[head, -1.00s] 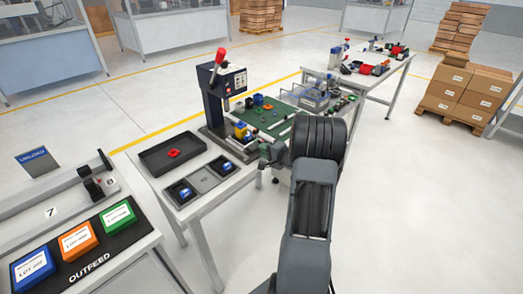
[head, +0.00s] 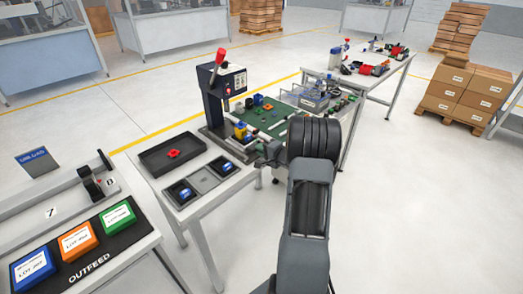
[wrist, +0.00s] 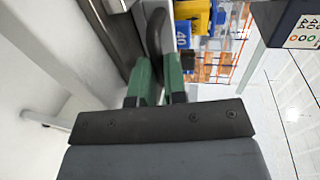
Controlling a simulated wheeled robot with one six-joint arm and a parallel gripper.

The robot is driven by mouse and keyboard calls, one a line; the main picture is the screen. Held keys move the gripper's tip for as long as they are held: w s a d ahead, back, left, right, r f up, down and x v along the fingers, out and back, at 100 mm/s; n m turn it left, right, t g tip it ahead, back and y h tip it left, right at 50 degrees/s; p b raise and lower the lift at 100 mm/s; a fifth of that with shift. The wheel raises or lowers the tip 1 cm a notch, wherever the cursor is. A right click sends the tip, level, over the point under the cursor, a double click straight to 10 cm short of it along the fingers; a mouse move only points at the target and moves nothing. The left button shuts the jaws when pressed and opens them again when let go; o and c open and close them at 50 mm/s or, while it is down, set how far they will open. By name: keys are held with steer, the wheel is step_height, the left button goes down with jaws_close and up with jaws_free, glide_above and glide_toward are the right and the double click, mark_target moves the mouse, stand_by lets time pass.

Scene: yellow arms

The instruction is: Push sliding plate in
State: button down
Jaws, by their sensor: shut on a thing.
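The sliding plate is small and mostly hidden in the head view, at the foot of the black press (head: 222,100). A blue and yellow part (head: 241,131) stands there; it also shows in the wrist view (wrist: 190,22). In the wrist view a dark curved handle (wrist: 156,32) stands beside a light grey metal strip, which may be the plate's edge. My gripper (wrist: 160,76) has its two green fingers on either side of the handle's near end, shut on it. In the head view my gripper (head: 264,153) is at the press's right front, partly hidden by my arm.
A black tray (head: 172,154) with a red part and two small bins with blue parts (head: 181,193) lie left of the press. A green mat (head: 270,115) with small parts lies behind. An outfeed station (head: 90,250) stands at the lower left. Floor on the right is clear.

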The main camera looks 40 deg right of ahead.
mark_target(253, 144)
steer(key=w, duration=0.1)
steer(key=w+p, duration=0.1)
steer(key=w, duration=0.1)
steer(key=shift+w+a+r+p, duration=0.1)
steer(key=shift+w+a+p, duration=0.2)
steer(key=shift+a, duration=0.05)
steer(key=shift+w, duration=0.35)
steer(key=c, duration=1.4)
jaws_free()
steer(key=shift+c, duration=0.2)
steer(key=shift+s, duration=0.1)
steer(key=v, duration=1.3)
steer(key=shift+s, duration=0.35)
